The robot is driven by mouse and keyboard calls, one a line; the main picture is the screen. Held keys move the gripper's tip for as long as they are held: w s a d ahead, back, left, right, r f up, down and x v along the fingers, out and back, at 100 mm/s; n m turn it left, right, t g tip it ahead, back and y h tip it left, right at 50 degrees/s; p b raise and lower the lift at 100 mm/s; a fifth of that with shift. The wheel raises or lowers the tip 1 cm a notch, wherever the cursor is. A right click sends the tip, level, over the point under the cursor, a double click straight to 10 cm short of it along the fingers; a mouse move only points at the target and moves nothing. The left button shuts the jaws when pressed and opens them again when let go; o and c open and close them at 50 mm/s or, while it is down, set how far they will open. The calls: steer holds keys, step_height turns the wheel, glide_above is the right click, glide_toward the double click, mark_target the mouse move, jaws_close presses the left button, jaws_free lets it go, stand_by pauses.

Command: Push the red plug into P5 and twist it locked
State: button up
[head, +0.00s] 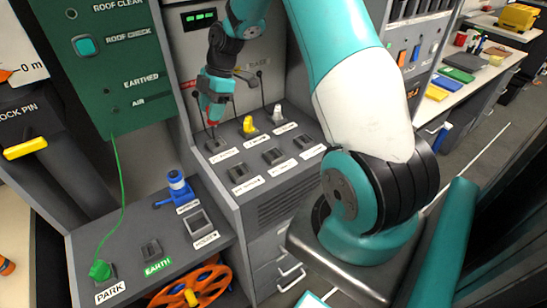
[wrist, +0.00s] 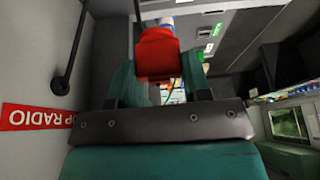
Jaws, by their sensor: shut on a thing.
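The red plug (head: 212,122) is in my gripper (head: 213,108), close above the back-left socket (head: 217,146) of the grey console. In the wrist view the red plug (wrist: 157,55) sits between the two teal fingers of my gripper (wrist: 160,85), which is shut on it. The plug's lower end is hard to make out, so I cannot tell whether it touches the socket. The socket labels are too small to read, so I cannot tell which one is P5.
A yellow plug (head: 248,126) and a white plug (head: 277,113) stand in sockets to the right. Front sockets (head: 239,172) look empty. A blue valve-like plug (head: 177,187) and a green plug (head: 100,270) are on the lower shelf. Thin upright cables hang behind my gripper.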

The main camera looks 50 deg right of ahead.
steer(key=s+d+b, duration=0.2)
steer(key=s+d, duration=0.1)
steer(key=s, duration=0.5)
steer(key=s+d+b, duration=0.1)
steer(key=s+d, duration=0.2)
steer(key=s, duration=0.4)
steer(key=shift+s+d+b, duration=0.35)
steer(key=shift+d, duration=0.05)
stand_by(0.3)
steer(key=shift+f, duration=0.1)
steer(key=shift+f+b, duration=2.65)
steer(key=shift+f, duration=0.35)
steer(key=shift+m, duration=0.3)
steer(key=shift+f+b, duration=0.75)
steer(key=shift+f, duration=0.2)
